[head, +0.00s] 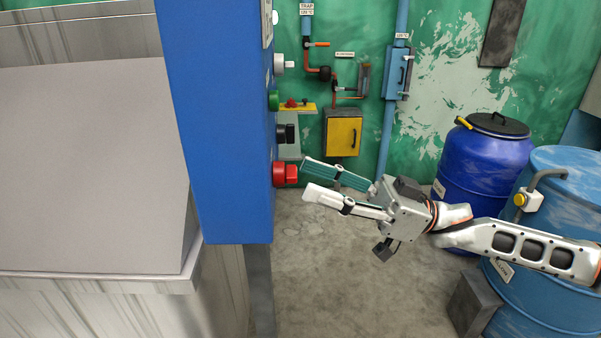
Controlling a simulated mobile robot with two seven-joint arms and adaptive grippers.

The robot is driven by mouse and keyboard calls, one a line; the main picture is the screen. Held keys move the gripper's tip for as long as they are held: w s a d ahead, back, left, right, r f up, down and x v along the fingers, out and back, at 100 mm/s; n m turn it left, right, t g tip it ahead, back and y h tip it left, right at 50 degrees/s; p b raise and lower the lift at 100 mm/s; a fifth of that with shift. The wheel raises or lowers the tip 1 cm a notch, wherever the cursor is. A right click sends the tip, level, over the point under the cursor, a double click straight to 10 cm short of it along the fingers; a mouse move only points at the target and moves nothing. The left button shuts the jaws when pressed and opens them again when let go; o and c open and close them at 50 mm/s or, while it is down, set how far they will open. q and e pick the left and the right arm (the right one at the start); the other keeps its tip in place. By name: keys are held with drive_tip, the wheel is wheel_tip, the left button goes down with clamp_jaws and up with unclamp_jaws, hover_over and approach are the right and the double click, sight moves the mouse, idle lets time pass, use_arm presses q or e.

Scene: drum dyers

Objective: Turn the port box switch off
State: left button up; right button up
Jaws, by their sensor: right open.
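A tall blue control box (222,120) stands left of centre, with several controls on its right side. From top to bottom they are a white knob (284,64), a green button (273,101), a black switch (287,133) and a red knob (285,174). I cannot read which one is labelled port box. My right gripper (307,178) comes in from the right, open and empty. Its two fingers point left at the red knob, with the tips very close to it; I cannot tell whether they touch. My left gripper is out of view.
A grey-topped bench or machine (90,170) fills the left. Behind are a yellow wall box (342,134), a blue pipe box (397,72) and pipes on the green wall. Blue drums (482,165) stand at right, beside my right arm. The concrete floor (335,280) below the gripper is clear.

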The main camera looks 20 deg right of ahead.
sight(285, 174)
drive_tip(key=x, duration=0.3)
drive_tip(key=shift+a, duration=0.15)
drive_tip(key=c, duration=1.1)
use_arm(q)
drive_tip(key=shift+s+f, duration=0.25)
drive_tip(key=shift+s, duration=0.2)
